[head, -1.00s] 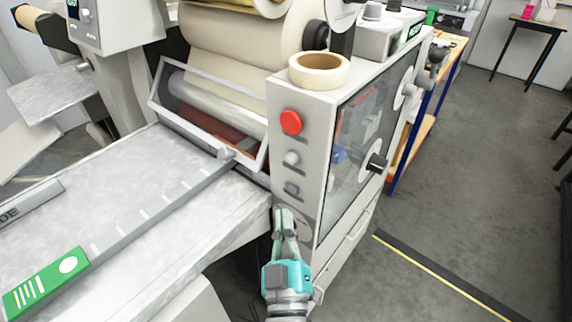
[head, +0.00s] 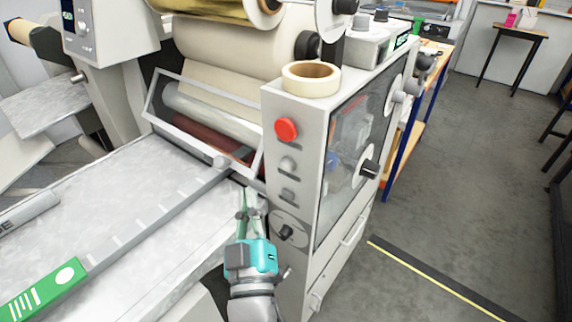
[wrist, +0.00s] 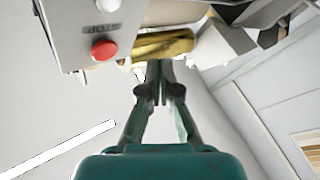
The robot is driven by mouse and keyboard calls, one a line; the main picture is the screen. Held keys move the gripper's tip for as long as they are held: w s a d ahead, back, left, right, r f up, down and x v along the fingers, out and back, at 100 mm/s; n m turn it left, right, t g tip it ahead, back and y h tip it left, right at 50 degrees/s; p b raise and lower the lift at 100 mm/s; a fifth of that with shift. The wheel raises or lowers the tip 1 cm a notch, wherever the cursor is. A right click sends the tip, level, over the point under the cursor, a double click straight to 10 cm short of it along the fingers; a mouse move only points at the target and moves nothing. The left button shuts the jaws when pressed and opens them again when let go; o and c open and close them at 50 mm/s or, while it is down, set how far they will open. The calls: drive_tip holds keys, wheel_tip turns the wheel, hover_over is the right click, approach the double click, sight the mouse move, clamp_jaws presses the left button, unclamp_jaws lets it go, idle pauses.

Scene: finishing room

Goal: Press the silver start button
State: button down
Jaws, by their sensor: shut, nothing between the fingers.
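The silver start button (head: 287,166) is a small round button on the grey control panel (head: 311,108), just below the red stop button (head: 287,129). In the wrist view, the red stop button (wrist: 104,50) shows with an upside-down STOP label, and part of a pale round button, likely the silver one (wrist: 108,5), is at the top edge. My gripper (head: 250,200) is shut and empty. It is left of the panel's lower part, lower in the head view than the silver button and apart from it. Its fingertips (wrist: 158,68) also show in the wrist view.
A tape roll (head: 311,79) lies on top. The feed table (head: 150,190) spreads left, with a tilted clear guard (head: 205,120) behind it. Open floor (head: 460,180) lies to the right.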

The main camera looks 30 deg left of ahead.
sight(288, 164)
drive_tip(key=w, duration=0.7)
drive_tip(key=shift+w+d, duration=0.35)
drive_tip(key=shift+w, duration=0.2)
idle(1.1)
drive_tip(key=shift+w, duration=0.25)
